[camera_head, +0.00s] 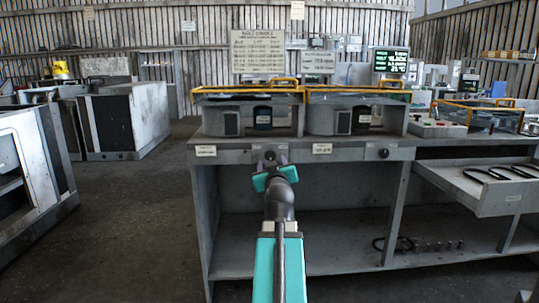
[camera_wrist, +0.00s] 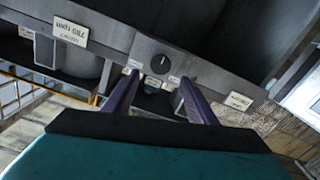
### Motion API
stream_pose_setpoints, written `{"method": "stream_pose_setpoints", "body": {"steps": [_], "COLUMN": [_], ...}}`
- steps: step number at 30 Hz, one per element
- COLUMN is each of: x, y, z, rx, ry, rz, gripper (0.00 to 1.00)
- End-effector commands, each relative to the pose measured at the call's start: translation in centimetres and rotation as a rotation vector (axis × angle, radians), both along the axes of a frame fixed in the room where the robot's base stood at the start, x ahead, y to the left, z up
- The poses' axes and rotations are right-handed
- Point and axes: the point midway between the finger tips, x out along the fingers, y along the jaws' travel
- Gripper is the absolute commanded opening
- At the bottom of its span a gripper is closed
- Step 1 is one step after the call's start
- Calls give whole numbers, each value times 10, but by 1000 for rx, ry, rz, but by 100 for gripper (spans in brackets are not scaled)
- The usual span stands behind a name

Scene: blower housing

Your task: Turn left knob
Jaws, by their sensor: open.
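The left knob (camera_head: 268,156) is a round black knob on the grey front panel of the workbench, partly hidden by my gripper in the head view. In the wrist view the knob (camera_wrist: 160,64) shows whole, with a white pointer mark and small labels beside it. My gripper (camera_head: 270,163) is in front of the knob. In the wrist view the purple fingers of my gripper (camera_wrist: 158,82) are apart and empty, with the knob just beyond the tips, roughly between them. I see no clear contact. The right knob (camera_head: 383,153) is farther along the panel.
Yellow rails (camera_head: 247,90) and two housings stand on the bench top. An open drawer (camera_head: 490,196) with black loops juts out at the right. The lower shelf (camera_head: 330,255) holds small parts. Open floor (camera_head: 120,220) lies to the left.

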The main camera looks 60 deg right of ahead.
Motion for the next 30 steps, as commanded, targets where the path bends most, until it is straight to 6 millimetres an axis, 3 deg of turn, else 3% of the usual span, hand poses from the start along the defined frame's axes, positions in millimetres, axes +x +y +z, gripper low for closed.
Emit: {"method": "stream_pose_setpoints", "body": {"steps": [30], "x": [14], "y": [-18], "z": [3], "rx": [1], "ry": [-1], "rz": [2], "gripper": [52]}}
